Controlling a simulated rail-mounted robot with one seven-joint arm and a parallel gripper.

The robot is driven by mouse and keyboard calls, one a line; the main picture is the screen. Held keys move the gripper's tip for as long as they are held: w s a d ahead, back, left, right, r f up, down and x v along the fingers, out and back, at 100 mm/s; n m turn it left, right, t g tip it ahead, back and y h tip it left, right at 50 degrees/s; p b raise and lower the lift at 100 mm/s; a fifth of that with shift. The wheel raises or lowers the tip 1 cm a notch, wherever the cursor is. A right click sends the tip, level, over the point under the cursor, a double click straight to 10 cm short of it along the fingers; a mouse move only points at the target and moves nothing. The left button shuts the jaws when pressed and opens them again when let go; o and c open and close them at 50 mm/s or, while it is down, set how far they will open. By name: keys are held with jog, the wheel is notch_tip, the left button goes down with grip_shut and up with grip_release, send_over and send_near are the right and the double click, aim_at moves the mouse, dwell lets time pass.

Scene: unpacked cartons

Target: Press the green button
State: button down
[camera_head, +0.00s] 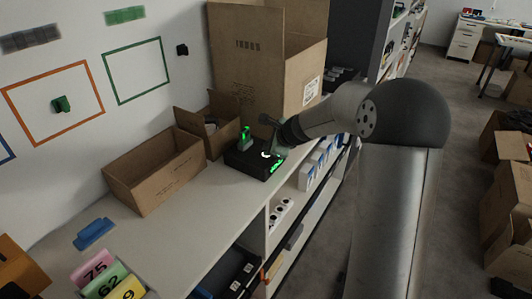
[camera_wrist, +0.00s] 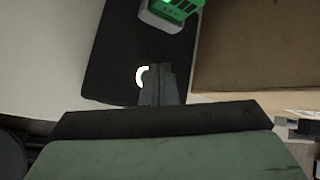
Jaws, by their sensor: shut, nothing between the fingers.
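A black box (camera_head: 247,163) sits on the counter beside the cartons. A green part on a grey base (camera_head: 246,133) stands on its far left side, and it shows at the top of the wrist view (camera_wrist: 172,10). A white ring mark (camera_head: 266,154) and lit green marks (camera_head: 277,165) are on the box's near right side. My gripper (camera_wrist: 160,70) is shut and empty, with its fingertips over the black surface next to the white ring and apart from the green part. The fingers hide part of the ring. I cannot tell whether the tips touch the box.
An open low carton (camera_head: 155,178), a smaller open carton (camera_head: 216,134) and a tall carton (camera_head: 262,75) stand near the box. A blue piece (camera_head: 94,233) and coloured number cards (camera_head: 105,277) lie at the near left. The counter between is clear.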

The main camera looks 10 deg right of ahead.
jog(key=shift+f, duration=0.1)
dwell(0.5)
jog(key=shift+f+b, duration=0.35)
jog(key=shift+b, duration=0.15)
jog(key=shift+f, duration=0.1)
dwell(0.3)
jog(key=shift+r+p, duration=0.3)
jog(key=shift+r, duration=0.25)
jog(key=shift+r, duration=0.1)
notch_tip(320, 180, up, 6)
jog(key=p, duration=0.5)
